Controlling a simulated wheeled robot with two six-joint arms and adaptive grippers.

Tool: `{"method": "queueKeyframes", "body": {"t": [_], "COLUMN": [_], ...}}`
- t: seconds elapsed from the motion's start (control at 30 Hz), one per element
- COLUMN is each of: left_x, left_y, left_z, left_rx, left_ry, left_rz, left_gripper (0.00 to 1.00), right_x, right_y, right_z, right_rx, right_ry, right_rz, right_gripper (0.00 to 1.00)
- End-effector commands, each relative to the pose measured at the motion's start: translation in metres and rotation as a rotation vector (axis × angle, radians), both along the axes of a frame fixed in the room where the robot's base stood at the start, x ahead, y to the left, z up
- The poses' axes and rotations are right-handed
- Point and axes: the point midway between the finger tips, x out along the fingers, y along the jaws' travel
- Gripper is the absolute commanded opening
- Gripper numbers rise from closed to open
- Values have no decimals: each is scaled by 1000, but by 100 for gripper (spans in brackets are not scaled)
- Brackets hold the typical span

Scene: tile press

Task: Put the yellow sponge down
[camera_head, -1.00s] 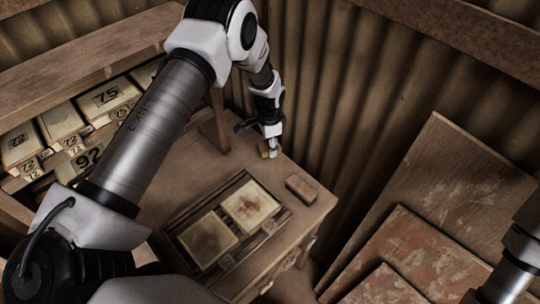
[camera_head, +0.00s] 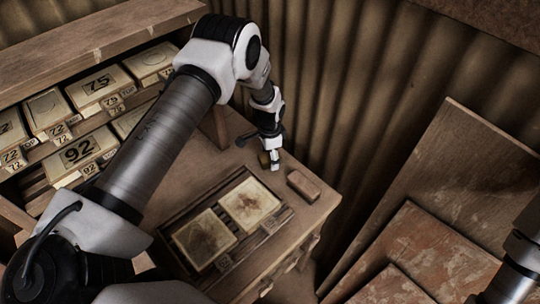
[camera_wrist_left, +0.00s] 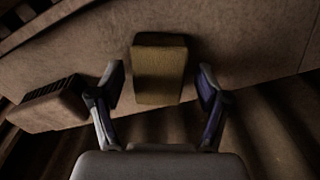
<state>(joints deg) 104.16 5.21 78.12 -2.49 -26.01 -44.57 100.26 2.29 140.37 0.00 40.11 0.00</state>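The yellow sponge (camera_wrist_left: 160,72) is a worn, dull yellow block between the two fingers of my left gripper (camera_wrist_left: 162,85) in the left wrist view. A gap shows between the sponge and each finger, so the gripper is open around it. The sponge appears to rest on the wooden tabletop. In the head view my left gripper (camera_head: 272,163) is low over the far corner of the workbench, and a small part of the sponge (camera_head: 263,158) shows at its left side. My right gripper is out of view.
A reddish-brown block (camera_head: 303,186) lies close to the left gripper, on its right. A frame with two pale tiles (camera_head: 249,203) is nearer on the bench. Shelves with numbered tile boxes (camera_head: 98,85) stand left. Corrugated wall (camera_head: 330,90) and leaning boards (camera_head: 452,170) bound the right.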

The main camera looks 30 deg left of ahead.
Motion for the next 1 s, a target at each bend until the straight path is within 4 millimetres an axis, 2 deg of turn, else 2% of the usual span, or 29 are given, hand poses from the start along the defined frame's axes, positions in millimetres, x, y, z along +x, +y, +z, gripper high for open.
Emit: {"method": "queueKeyframes", "body": {"t": [0.17, 0.27, 0.37, 0.6, 0.7, 0.83, 1.0], "left_x": [0, 0, 1, 1, 0, 0, 0], "left_y": [0, 0, 0, 1, 1, 1, 1], "left_z": [1, 9, 29, 94, 113, 124, 124], "left_rx": [0, 0, 0, 0, 0, 0, 0], "left_ry": [0, 0, -1, -1, -1, 0, 0], "left_rz": [0, 0, 0, -1, -1, 0, 0], "left_gripper": [76, 76, 76, 76, 76, 76, 76], "right_x": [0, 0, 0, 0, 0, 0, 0], "right_y": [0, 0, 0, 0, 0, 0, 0], "right_z": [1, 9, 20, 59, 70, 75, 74], "right_rx": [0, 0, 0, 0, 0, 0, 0], "right_ry": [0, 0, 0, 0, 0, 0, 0], "right_rz": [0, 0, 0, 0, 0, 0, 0], "right_gripper": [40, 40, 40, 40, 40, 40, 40]}}
